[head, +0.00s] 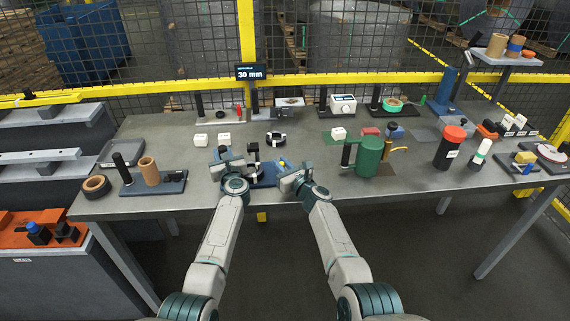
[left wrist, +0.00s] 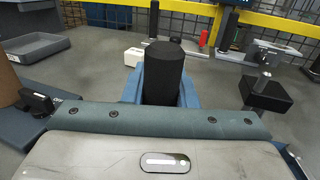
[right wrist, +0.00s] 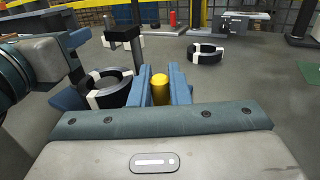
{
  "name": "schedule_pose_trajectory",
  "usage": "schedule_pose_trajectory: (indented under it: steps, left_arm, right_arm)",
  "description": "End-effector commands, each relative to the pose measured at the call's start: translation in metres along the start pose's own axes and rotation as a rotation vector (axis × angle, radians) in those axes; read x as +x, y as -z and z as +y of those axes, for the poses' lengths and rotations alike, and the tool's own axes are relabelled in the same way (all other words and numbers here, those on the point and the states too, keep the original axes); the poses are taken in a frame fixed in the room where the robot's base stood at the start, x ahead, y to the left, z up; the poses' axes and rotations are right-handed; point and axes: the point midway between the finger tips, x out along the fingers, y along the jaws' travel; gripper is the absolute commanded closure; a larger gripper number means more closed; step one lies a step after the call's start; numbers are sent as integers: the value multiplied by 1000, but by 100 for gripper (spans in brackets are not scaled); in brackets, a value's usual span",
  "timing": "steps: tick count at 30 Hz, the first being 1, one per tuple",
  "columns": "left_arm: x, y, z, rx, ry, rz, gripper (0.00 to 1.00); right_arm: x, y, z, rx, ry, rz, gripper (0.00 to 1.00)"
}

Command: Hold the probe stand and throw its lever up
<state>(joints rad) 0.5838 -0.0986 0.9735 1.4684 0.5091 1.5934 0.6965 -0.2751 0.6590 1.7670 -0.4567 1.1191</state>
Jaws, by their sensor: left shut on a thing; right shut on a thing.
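The probe stand has a blue base (head: 266,180) near the front edge of the table. My left gripper (head: 222,156) is shut on the stand's upright black post (left wrist: 164,72), which shows between its blue fingers in the left wrist view. My right gripper (head: 286,168) is shut on the stand's yellow lever knob (right wrist: 160,88), which sits between its fingers in the right wrist view. A black ring with white marks (right wrist: 107,89) lies on the stand below a dark probe head (right wrist: 123,34). The lever's arm is mostly hidden by my right gripper.
Another black-and-white ring (head: 276,139) lies behind the stand. White blocks (head: 201,139) are at the back left. A blue tray with a brown tube (head: 149,171) stands to the left; a green can (head: 369,157) stands to the right. A yellow rail and mesh fence run behind the table.

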Motion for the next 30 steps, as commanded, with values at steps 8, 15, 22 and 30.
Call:
schedule_pose_trajectory:
  steps: [8, 15, 22, 30]
  left_arm:
    - [0, 2, 0, 0, 1, 2, 100]
    - [0, 2, 0, 0, 1, 2, 100]
    - [0, 2, 0, 0, 0, 2, 100]
    - [0, 2, 0, 0, 0, 2, 100]
  right_arm:
    - [2, 0, 6, 2, 95, 2, 100]
    - [2, 1, 6, 1, 95, 2, 100]
    - [2, 0, 6, 1, 94, 2, 64]
    - [-1, 1, 6, 1, 93, 1, 64]
